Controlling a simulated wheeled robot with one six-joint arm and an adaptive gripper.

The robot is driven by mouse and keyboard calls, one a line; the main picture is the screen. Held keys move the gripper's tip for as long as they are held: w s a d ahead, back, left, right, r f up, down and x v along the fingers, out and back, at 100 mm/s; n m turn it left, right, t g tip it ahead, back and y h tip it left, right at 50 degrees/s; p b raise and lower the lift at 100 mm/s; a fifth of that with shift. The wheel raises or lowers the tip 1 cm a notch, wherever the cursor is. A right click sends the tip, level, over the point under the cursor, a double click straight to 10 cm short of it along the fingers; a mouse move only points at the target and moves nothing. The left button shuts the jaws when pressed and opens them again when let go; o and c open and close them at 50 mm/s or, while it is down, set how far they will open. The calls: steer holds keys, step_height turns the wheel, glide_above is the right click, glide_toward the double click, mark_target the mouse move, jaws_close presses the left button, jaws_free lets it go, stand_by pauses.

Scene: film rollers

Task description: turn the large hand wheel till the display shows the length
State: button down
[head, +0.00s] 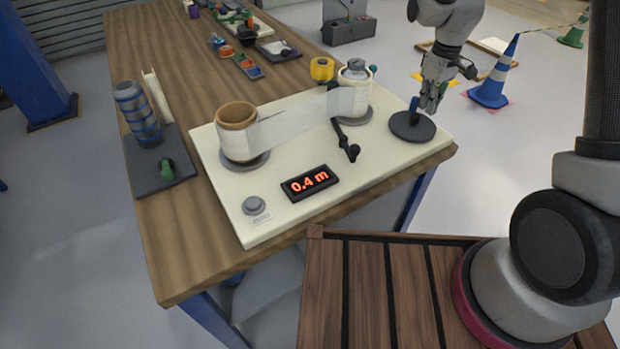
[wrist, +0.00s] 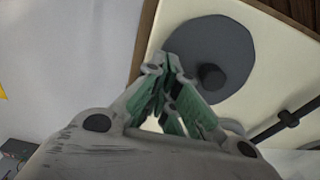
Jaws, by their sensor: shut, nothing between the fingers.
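The large hand wheel (head: 410,128) is a flat dark disc at the right end of the cream board. The display (head: 309,183) reads 0.4 m in red. My gripper (head: 430,106) is shut and empty, pointing down just right of the handle; I cannot tell if it touches. Translucent film (head: 300,121) runs between the left roller (head: 236,140) and the right roller (head: 356,97).
A grey button (head: 254,205) is at the board's front left. A dark tray (head: 155,175) with a blue-grey cylinder (head: 139,112) stands left. A traffic cone (head: 496,78) is on the floor behind my arm.

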steer(key=shift+w+a, duration=0.1)
steer(key=shift+w+a, duration=0.3)
steer(key=shift+a, duration=0.3)
steer(key=shift+w+a, duration=0.25)
steer(key=shift+a, duration=0.4)
steer(key=shift+a, duration=0.8)
steer(key=shift+w+a, duration=0.1)
